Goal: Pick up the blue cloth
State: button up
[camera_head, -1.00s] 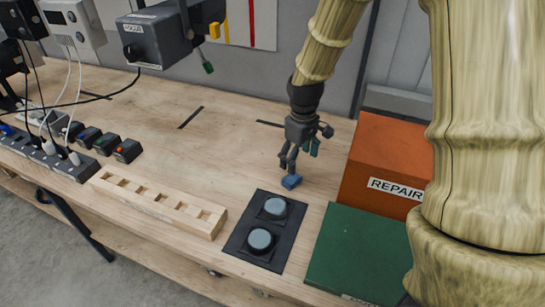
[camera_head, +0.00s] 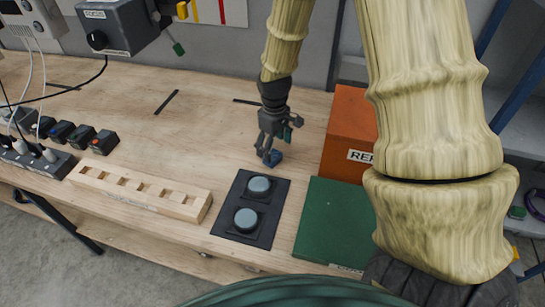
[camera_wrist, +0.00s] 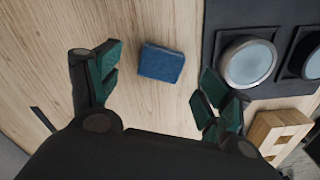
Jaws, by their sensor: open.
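The blue cloth (camera_wrist: 161,63) is a small folded square lying flat on the wooden bench. In the head view the cloth (camera_head: 274,158) shows just beside and below my fingertips, behind the black pad with two round discs. My gripper (camera_head: 267,150) points down over the bench, close to the cloth. In the wrist view my gripper (camera_wrist: 155,85) has its two green-padded fingers spread wide. The cloth sits between and slightly beyond the fingertips there, and nothing is held.
A black pad (camera_head: 233,205) with two round grey discs lies in front. A wooden slotted block (camera_head: 140,189) is to its left. The orange repair box (camera_head: 349,130) and a green mat (camera_head: 335,222) are to the right. Bare bench lies left of my gripper.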

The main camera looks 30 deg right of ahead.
aim_at(273, 155)
jog(key=shift+s+a+f, duration=0.1)
jog(key=shift+s+f, duration=0.05)
jog(key=shift+s, duration=0.15)
jog(key=f, duration=0.1)
jog(key=w+f+p, duration=0.1)
jog(key=shift+a+f, duration=0.1)
jog(key=shift+f, duration=0.3)
jog(key=shift+s+f+p, duration=0.25)
jog(key=shift+f+p, duration=0.2)
jog(key=shift+f, duration=0.15)
jog(key=shift+w+f, duration=0.15)
jog(key=shift+f, duration=0.1)
jog(key=c, duration=1)
jog(key=shift+r, duration=0.2)
